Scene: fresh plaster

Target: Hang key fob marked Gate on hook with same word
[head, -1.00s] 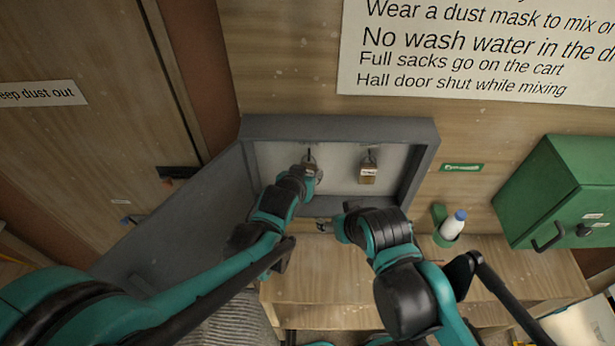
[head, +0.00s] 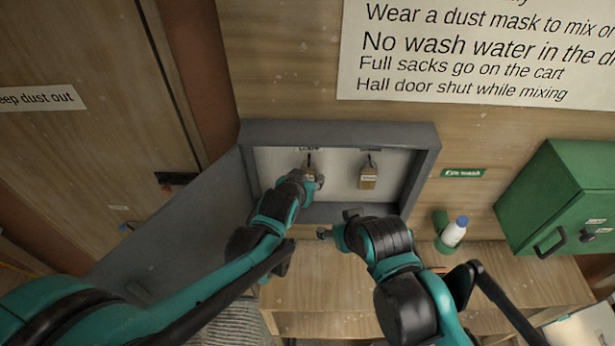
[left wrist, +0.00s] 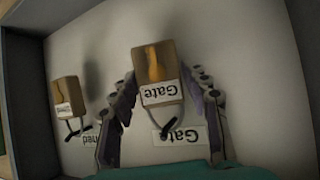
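The key fob marked Gate (left wrist: 160,78) is a tan block with a white label. In the left wrist view it hangs upside down by its ring at a dark hook (left wrist: 166,128), beside a wall label reading Gate (left wrist: 180,134). My left gripper (head: 309,181) is at this fob. Its two fingers are spread on either side of the fob, with gaps to it. In the head view the gripper partly hides the fob (head: 311,170). My right gripper (head: 324,233) is below the cabinet; its finger opening is too small to judge.
A second tan fob (head: 368,179) hangs on the right hook; its label is hard to read. The open grey cabinet (head: 340,131) has raised rims around both fobs. A bottle (head: 455,232) in a green holder and a green box (head: 562,205) are at right.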

